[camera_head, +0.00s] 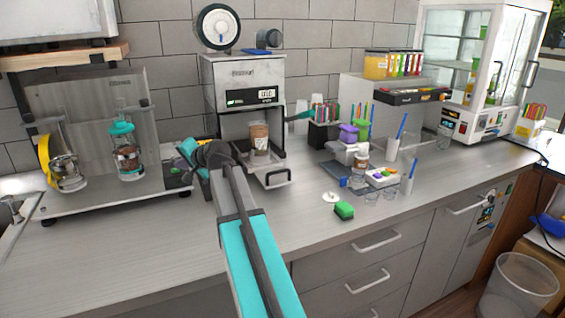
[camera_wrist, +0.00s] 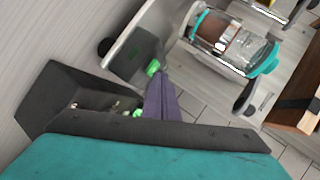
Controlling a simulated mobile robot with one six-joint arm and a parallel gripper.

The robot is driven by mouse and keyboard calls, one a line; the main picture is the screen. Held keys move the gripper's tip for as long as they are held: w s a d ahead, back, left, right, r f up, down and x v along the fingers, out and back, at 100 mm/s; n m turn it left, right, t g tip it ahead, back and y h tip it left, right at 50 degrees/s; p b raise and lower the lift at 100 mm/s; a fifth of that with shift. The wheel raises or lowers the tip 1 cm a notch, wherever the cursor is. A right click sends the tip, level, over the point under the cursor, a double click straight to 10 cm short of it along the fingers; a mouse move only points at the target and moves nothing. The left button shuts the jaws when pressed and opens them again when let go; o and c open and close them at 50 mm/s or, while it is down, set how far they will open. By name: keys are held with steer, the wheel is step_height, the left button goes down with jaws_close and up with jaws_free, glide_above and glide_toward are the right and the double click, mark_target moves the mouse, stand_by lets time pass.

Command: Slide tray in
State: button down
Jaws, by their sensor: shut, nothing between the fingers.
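The cup sealer (camera_head: 243,85) stands at the back wall, left of centre, with a lit display. Its tray (camera_head: 278,181) sticks out at the front, low down, with a handle at its front edge. A cup (camera_head: 259,140) with brown contents stands upright over the tray in the sealer's opening. My gripper (camera_head: 188,158) is left of the sealer, apart from the tray, shut and empty. Its fingertips are partly hidden by my own wrist in the head view. The sealer's tray cannot be made out in the wrist view.
A grey machine (camera_head: 90,115) holds a jar with a teal lid (camera_head: 124,150) on the left; this jar also shows in the wrist view (camera_wrist: 232,42). The front counter (camera_head: 130,245) is largely clear.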

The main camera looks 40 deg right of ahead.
steer(key=s+d+m+h+p, duration=0.1)
steer(key=s+d+m+h, duration=0.1)
steer(key=s+d, duration=0.6)
steer(key=s+d+m+h+p, duration=0.1)
steer(key=s+d+m, duration=0.25)
steer(key=d, duration=0.75)
steer(key=m+g+h+p, duration=0.2)
steer(key=m, duration=0.1)
glide_toward(279, 163)
steer(key=v, duration=0.4)
steer(key=shift+s+f, duration=0.2)
steer(key=shift+f, duration=0.05)
steer(key=shift+w+d+f, duration=0.1)
steer(key=shift+w, duration=0.05)
steer(key=shift+w+d+f, duration=0.2)
steer(key=shift+w, duration=0.3)
steer(key=shift+p+x, duration=0.9)
steer(key=shift+x, duration=3.4)
steer(key=shift+w, duration=0.1)
